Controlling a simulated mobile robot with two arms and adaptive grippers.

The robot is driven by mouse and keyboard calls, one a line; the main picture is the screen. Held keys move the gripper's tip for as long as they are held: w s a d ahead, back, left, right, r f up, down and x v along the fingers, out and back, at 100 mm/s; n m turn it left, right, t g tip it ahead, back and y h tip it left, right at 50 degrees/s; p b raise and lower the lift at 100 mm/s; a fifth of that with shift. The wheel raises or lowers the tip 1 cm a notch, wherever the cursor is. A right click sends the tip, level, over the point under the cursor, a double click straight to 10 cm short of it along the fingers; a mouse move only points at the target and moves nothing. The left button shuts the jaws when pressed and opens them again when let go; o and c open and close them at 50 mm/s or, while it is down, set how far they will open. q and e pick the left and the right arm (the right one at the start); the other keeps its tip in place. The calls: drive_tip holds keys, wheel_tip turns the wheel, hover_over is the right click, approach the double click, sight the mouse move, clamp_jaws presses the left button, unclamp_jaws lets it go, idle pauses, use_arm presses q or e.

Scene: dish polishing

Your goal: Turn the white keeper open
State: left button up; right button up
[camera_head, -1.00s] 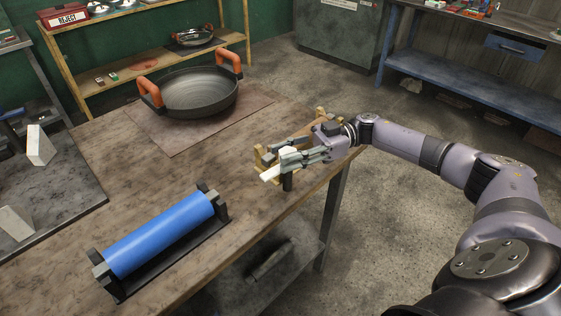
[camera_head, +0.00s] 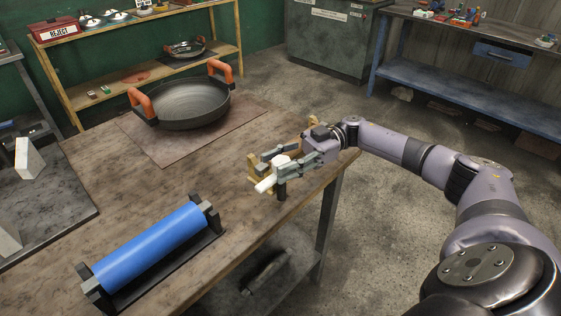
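The white keeper (camera_head: 267,184) is a short white bar at the wooden fixture (camera_head: 254,172) on the right edge of the workbench. My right gripper (camera_head: 272,169) reaches in from the right at the fixture. Its two grey fingers are spread apart, one on the far side of the keeper and one on the near side. The near finger covers part of the keeper, and I cannot tell whether either finger touches it. A dark post (camera_head: 282,194) stands below the keeper. My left gripper is not in view.
A black pan (camera_head: 190,104) with orange handles sits on a brown mat (camera_head: 158,151) at the back of the workbench. A blue roller (camera_head: 150,246) in a black stand lies at the front. The wood between them is clear. A shelf (camera_head: 110,92) stands behind.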

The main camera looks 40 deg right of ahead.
drive_tip(key=shift+o, duration=1)
drive_tip(key=shift+d, duration=0.25)
drive_tip(key=d, duration=1.1)
drive_tip(key=shift+s+d, duration=0.25)
drive_tip(key=shift+s+f, duration=0.1)
